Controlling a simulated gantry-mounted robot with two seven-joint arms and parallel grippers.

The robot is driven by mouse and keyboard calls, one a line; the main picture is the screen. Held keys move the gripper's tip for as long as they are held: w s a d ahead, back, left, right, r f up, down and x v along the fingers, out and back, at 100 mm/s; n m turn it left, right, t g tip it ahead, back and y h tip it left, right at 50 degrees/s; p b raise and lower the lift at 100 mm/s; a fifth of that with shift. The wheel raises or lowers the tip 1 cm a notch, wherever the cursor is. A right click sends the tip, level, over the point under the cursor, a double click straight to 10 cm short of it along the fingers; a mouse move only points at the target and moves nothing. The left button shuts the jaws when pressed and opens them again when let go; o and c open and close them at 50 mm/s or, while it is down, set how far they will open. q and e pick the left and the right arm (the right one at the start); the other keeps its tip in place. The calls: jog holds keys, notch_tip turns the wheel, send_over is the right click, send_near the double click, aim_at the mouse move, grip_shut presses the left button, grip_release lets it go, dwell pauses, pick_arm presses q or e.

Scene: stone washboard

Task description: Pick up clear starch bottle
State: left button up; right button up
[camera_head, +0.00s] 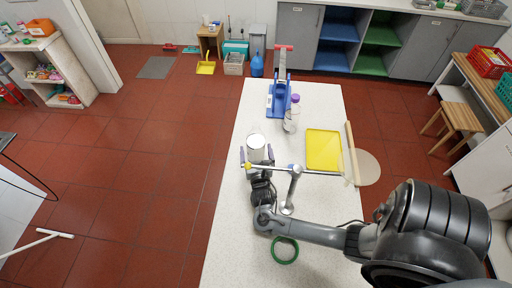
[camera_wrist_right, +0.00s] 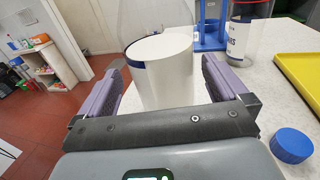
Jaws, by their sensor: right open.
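My right gripper (camera_head: 257,155) is open over the pale counter. Its two purple-grey fingers stand on either side of a white cylinder (camera_head: 256,141). In the right wrist view this cylinder (camera_wrist_right: 165,75) has a pale round end and a dark blue edge, with a gap to each finger. A clear container with dark lettering (camera_wrist_right: 238,42) shows behind the right finger in the wrist view. I cannot tell for sure which one holds starch. My left gripper is not in view.
The blue stand (camera_head: 279,98) is at the back of the counter (camera_head: 225,230). A yellow tray (camera_head: 322,150) and a wooden rod (camera_head: 352,153) lie to the right.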

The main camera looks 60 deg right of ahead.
jog(key=shift+f+x, duration=0.1)
jog(key=shift+x, duration=1.15)
jog(key=shift+f+x, duration=0.15)
jog(key=shift+x, duration=1.05)
jog(key=shift+s+d, duration=0.1)
jog(key=shift+s, duration=0.05)
jog(key=shift+r, duration=0.1)
jog(key=c, duration=1.4)
